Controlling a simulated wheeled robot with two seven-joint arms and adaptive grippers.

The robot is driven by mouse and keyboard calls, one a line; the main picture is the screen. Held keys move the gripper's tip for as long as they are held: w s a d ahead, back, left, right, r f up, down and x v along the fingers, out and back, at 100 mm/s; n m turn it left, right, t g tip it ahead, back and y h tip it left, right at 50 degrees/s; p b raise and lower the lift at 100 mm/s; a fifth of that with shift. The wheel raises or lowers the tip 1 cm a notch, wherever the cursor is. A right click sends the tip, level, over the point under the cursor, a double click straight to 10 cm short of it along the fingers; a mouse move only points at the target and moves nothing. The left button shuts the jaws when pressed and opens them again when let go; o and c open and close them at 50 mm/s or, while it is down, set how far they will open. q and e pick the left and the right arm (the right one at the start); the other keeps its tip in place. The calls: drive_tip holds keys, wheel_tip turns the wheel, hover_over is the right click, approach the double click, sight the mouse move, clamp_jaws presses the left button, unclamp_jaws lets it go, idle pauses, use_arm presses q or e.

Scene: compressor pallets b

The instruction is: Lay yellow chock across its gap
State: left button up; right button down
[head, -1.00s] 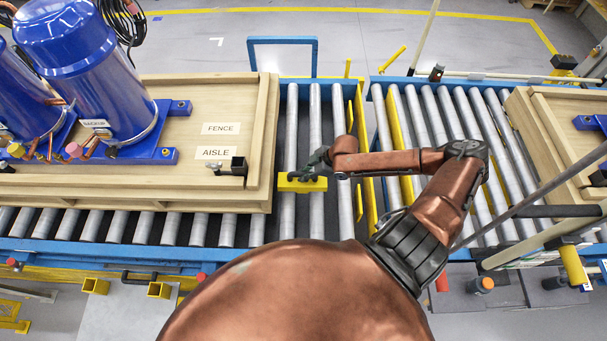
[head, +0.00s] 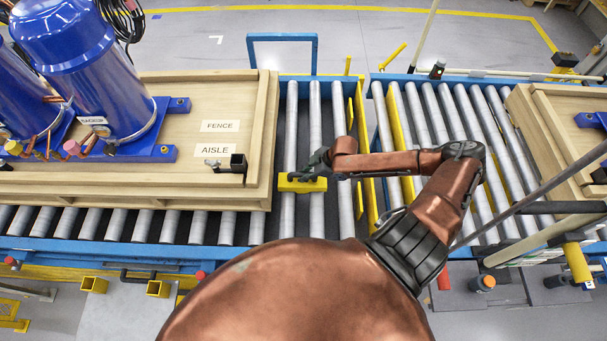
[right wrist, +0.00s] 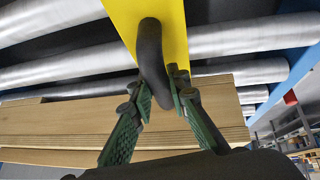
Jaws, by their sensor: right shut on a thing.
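The yellow chock (head: 301,186) is a short bar with a black handle, just right of the left wooden pallet (head: 262,150). It spans the gap between two grey rollers, seen from above; I cannot tell whether it rests on them. My right gripper (head: 312,172) is at the handle on top of the chock. In the right wrist view the chock (right wrist: 167,18) fills the top, and the green-padded fingers of my right gripper (right wrist: 160,92) are closed around the black handle (right wrist: 151,60). My left gripper is not in view.
Blue compressors (head: 75,65) stand on the left pallet, which has FENCE and AISLE labels and a black bracket (head: 238,165). Yellow upright plates (head: 361,140) stand right of the chock. A second pallet (head: 550,130) is at the right. Bare rollers (head: 315,110) lie beyond the chock.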

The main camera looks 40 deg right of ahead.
drive_tip(key=shift+f+b, duration=0.3)
drive_tip(key=shift+f, duration=0.3)
drive_tip(key=c, duration=1.8)
unclamp_jaws()
drive_tip(key=shift+o, duration=0.2)
drive_tip(key=v, duration=1.2)
drive_tip(key=shift+w+f, duration=0.1)
